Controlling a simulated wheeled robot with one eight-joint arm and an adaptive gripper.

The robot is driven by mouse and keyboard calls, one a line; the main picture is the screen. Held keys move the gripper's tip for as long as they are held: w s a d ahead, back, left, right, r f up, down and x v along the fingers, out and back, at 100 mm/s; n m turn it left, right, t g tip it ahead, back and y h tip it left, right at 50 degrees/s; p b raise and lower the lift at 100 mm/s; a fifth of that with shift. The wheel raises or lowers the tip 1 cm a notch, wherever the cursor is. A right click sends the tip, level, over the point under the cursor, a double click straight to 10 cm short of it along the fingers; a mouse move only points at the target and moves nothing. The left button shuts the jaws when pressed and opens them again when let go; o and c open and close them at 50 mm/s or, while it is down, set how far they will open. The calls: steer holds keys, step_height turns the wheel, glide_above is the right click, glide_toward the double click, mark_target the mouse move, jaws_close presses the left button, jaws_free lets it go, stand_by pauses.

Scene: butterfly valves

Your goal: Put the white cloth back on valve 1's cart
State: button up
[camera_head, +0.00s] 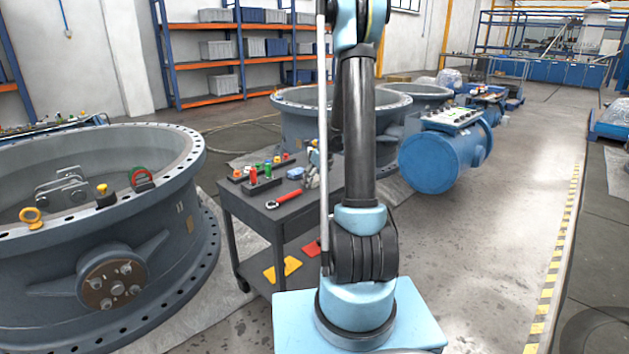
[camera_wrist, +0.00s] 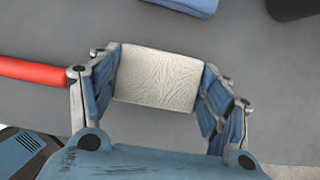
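The white cloth (camera_wrist: 157,78) is a small folded block with a creased top in the wrist view. It lies between the two blue-padded fingers of my gripper (camera_wrist: 160,90), and both of its side edges meet the pads. The dark grey top of the cart (camera_wrist: 250,65) is below it; whether the cloth touches that top I cannot tell. In the head view my gripper (camera_head: 313,172) is over the right part of the cart (camera_head: 262,212), partly hidden behind my arm. The cloth is not clear there.
A red-handled tool (camera_head: 285,198) lies on the cart; its handle (camera_wrist: 35,70) is just left of my gripper. A blue item (camera_wrist: 190,5) is above. Red and green parts (camera_head: 260,172) stand farther left. A large valve (camera_head: 110,250) is left of the cart.

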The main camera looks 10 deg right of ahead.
steer(key=o, duration=0.3)
steer(key=v, duration=1.2)
steer(key=s+a+r+n, duration=0.2)
steer(key=s+r+n, duration=0.1)
steer(key=s+n, duration=0.55)
steer(key=s+f+n+h, duration=0.1)
steer(key=s+f+n, duration=0.1)
steer(key=s+n, duration=0.4)
steer(key=s+f+n+g, duration=0.1)
steer(key=s+n, duration=0.6)
steer(key=s, duration=0.8)
steer(key=s+f+n+h, duration=0.1)
steer(key=s+f+n, duration=0.3)
steer(key=s+n, duration=0.3)
steer(key=shift+s+a+n+h, duration=0.15)
steer(key=shift+s+a, duration=0.05)
steer(key=shift+s, duration=0.7)
steer(key=shift+s+a+n+h, duration=0.1)
steer(key=shift+s+a+h, duration=0.1)
steer(key=shift+s, duration=0.7)
